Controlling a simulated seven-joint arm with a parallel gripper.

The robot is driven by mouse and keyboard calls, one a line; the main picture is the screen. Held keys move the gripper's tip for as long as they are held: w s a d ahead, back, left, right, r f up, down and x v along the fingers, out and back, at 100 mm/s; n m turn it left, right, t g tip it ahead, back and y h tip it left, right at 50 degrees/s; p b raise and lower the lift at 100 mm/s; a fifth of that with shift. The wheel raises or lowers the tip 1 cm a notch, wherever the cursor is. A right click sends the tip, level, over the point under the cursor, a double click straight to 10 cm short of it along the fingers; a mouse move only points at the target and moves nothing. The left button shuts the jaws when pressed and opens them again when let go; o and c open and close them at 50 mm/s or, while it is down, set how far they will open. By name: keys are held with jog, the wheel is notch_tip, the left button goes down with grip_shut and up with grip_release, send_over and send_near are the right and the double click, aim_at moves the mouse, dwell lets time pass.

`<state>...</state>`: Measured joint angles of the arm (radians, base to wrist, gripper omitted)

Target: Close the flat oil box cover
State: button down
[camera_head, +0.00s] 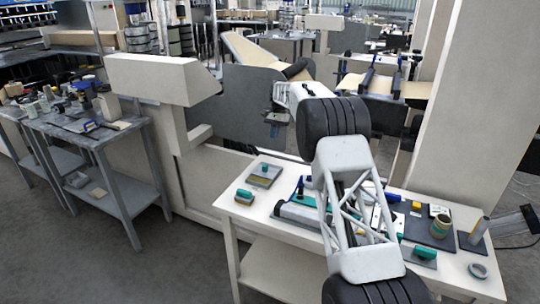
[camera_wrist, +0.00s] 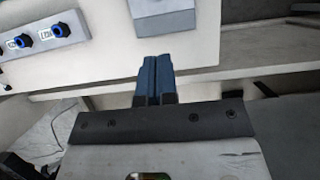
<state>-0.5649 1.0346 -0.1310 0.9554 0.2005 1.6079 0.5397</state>
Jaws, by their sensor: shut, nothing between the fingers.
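My gripper (camera_head: 274,122) is at the end of my arm, in front of the machine's dark side panel in the head view. In the wrist view its two blue fingers (camera_wrist: 153,77) are shut side by side with nothing between them. A small grey box (camera_wrist: 163,18) shows on a pale surface beyond the fingertips, cut off by the top edge. It appears apart from the fingers. I cannot tell for certain whether it is the flat oil box or whether a cover on it is open.
A grey block with blue fittings (camera_wrist: 42,36) lies left of the fingers. A white table (camera_head: 251,212) with several tools and parts stands in front, partly hidden by my arm. A grey workbench (camera_head: 85,135) stands at the left. The machine's beige housing (camera_head: 160,80) is left of my gripper.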

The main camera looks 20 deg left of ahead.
aim_at(263, 176)
jog(key=shift+w+d, duration=0.2)
jog(key=shift+w, duration=0.9)
jog(key=x, duration=0.9)
jog(key=shift+s+f, duration=0.1)
jog(key=shift+f, duration=0.15)
jog(key=shift+s+f, duration=0.2)
jog(key=shift+s, duration=1.9)
jog(key=shift+s, duration=0.1)
jog(key=shift+s+f, duration=0.1)
jog(key=shift+s, duration=2.3)
